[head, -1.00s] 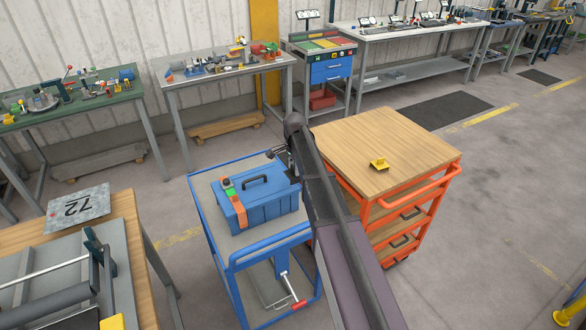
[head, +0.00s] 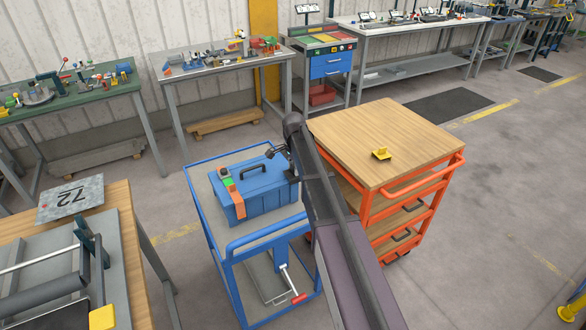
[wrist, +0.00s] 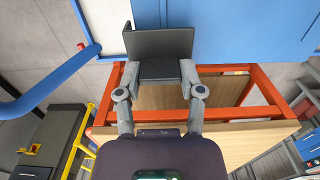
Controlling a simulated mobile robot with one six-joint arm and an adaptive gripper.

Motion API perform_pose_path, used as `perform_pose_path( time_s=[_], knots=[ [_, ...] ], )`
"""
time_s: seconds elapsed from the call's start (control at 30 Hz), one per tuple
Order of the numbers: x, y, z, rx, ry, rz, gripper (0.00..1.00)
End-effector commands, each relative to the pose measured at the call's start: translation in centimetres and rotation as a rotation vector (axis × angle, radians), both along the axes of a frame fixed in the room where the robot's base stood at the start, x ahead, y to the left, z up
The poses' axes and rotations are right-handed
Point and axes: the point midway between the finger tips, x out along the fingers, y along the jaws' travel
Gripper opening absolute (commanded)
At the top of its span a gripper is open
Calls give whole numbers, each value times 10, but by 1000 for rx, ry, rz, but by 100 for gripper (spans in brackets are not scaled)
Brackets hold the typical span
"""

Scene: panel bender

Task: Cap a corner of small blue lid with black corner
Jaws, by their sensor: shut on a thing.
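My gripper (wrist: 160,74) is shut on a dark, angled piece, the black corner (wrist: 160,43). It is held between the two fingertips, with one wall standing up. In the wrist view, the blue lid (wrist: 255,30) fills the upper right, behind and beside the black corner. I cannot tell from this view whether they touch. In the head view, the blue lid (head: 268,180) is the top of a blue box with a dark handle. The gripper (head: 278,151) is by the lid's far right end, partly hidden by my arm.
The box stands on a blue cart (head: 262,243) with a raised blue rail. A workbench (head: 120,215) is at the left. Grey floor is free at the right.

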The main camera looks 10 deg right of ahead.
Motion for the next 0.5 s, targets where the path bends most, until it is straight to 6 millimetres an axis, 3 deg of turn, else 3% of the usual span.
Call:
perform_pose_path(
  time_s=[0.5],
  knots=[
    [0,1,-7,0,0,1,18]
  ],
)
